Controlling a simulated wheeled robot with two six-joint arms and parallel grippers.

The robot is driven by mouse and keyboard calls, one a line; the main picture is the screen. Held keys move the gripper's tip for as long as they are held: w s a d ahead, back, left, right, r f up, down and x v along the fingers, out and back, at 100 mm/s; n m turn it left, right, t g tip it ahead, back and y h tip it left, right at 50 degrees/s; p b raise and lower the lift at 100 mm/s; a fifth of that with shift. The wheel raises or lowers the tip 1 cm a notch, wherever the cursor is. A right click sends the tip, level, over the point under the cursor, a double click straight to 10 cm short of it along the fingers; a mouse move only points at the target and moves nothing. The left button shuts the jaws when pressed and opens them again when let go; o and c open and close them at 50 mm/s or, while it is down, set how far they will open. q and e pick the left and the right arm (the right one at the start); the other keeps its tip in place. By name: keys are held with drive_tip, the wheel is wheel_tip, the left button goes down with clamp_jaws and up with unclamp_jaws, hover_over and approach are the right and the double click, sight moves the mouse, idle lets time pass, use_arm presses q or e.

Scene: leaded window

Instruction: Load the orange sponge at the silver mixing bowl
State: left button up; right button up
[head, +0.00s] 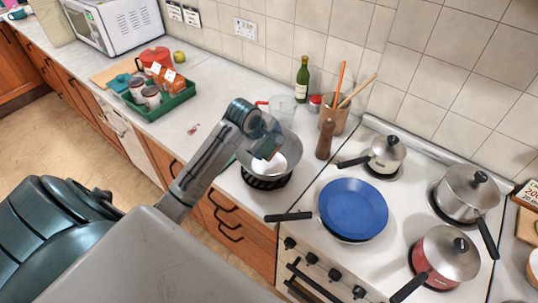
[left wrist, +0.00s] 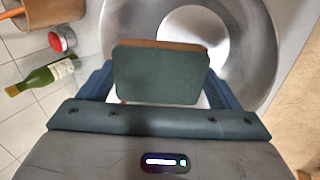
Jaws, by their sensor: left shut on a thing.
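The silver mixing bowl (head: 288,158) stands on a dark ring on the counter, left of the stove. My left gripper (head: 265,146) is over the bowl, pointing down toward it. In the left wrist view, its two blue fingers are shut on the sponge (left wrist: 160,74), which shows a dark green face and an orange edge. The silver bowl (left wrist: 250,40) lies behind and below the sponge in that view. The sponge appears to be over the bowl's opening; its height above the bottom is hard to judge. My right gripper is not in view.
A glass jug (head: 281,110), a green bottle (head: 302,80) and a utensil crock (head: 336,115) with a pepper mill (head: 324,140) stand close behind the bowl. A blue pan (head: 353,208) is to the right. A green crate (head: 160,104) stands to the left.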

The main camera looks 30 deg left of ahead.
sight(267, 144)
use_arm(q)
drive_tip(key=shift+r, duration=3.2)
drive_tip(key=shift+r, duration=0.15)
wheel_tip(267, 144, up, 4)
drive_tip(key=shift+f, duration=0.1)
drive_tip(key=shift+f, duration=0.1)
